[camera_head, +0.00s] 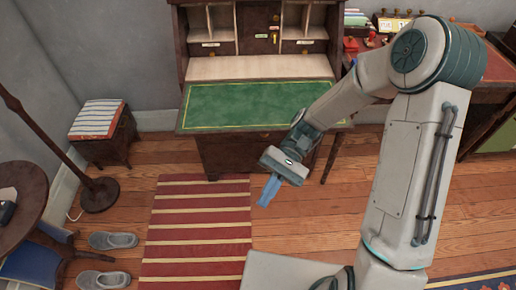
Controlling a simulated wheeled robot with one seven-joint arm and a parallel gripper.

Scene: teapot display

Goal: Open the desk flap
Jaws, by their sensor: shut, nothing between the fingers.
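The desk (192,42) is dark wood and stands against the back wall. Its flap (250,105) is folded down level, with a green writing surface facing up. The pale inner shelf (262,67) and the small compartments (222,20) behind it are exposed. My gripper (268,192) hangs in front of the desk, below and in front of the flap's front edge, apart from it. Its blue fingers are shut with nothing between them. My forearm hides the flap's right end.
A striped rug (197,235) lies on the wood floor before the desk. A striped stool (100,120), a lamp stand (98,195), a round table (22,200) and grey slippers (112,240) are at left. Another desk (495,70) stands at right.

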